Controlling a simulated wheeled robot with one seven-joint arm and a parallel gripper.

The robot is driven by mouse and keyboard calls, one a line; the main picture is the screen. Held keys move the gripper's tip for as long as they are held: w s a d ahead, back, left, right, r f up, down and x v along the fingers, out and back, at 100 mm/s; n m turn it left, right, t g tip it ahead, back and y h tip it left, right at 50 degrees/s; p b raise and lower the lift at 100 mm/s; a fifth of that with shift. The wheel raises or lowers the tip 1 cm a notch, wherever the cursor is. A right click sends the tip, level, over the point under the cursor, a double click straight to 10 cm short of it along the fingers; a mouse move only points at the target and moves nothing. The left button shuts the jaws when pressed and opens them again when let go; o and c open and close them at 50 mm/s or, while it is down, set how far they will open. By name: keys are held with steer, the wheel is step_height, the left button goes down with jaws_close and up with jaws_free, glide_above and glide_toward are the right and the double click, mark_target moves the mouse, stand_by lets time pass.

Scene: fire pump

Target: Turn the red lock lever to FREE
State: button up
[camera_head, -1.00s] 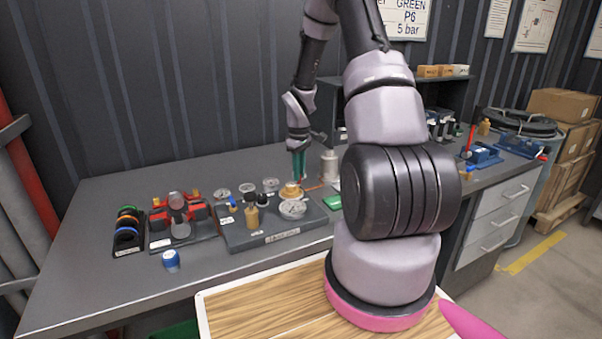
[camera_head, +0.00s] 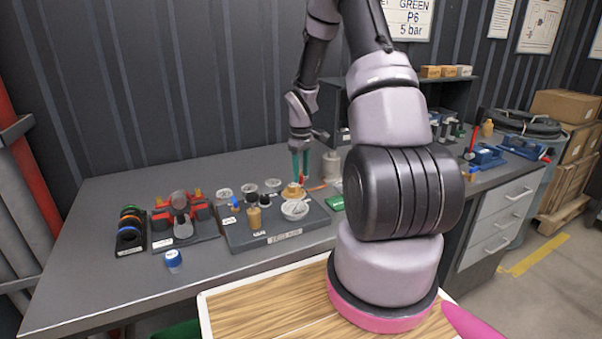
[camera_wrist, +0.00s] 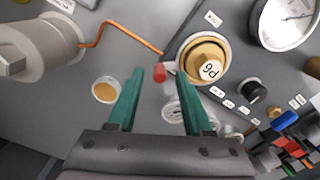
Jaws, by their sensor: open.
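The red lock lever (camera_wrist: 160,72) shows in the wrist view as a small red tip just left of the brass knob marked P6 (camera_wrist: 203,60). My gripper (camera_wrist: 160,76) is open. Its two teal fingers stand apart, one on each side of the red tip in the picture; I see no clear contact. In the head view my gripper (camera_head: 300,177) points down over the back of the grey panel (camera_head: 275,236), just behind the brass knob (camera_head: 292,190). A bit of red shows between the fingers there. The lever's markings cannot be read.
A pale cylinder (camera_wrist: 38,45) with a copper pipe (camera_wrist: 120,30) lies left of the fingers in the wrist view. A white gauge (camera_wrist: 288,22) and a black knob (camera_wrist: 252,92) are to the right. A blue-capped jar (camera_head: 173,261) stands on the bench front.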

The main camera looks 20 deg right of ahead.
step_height(320, 180, up, 10)
steer(key=shift+r, duration=0.25)
stand_by(0.5)
step_height(320, 180, up, 17)
steer(key=m+t, duration=0.3)
steer(key=m, duration=0.2)
glide_above(301, 175)
steer(key=s+a, duration=0.6)
steer(key=s, duration=0.3)
steer(key=s+a+r+m+t+y, duration=0.1)
steer(key=s+a+r+m+t, duration=0.1)
steer(key=s, duration=0.6)
steer(key=s+a+r+m+t+y, duration=0.1)
steer(key=s+a+r+m+t, duration=0.1)
steer(key=s+r, duration=0.4)
steer(key=s+a+m, duration=0.1)
steer(key=s+a, duration=0.1)
steer(key=shift+s+r, duration=0.3)
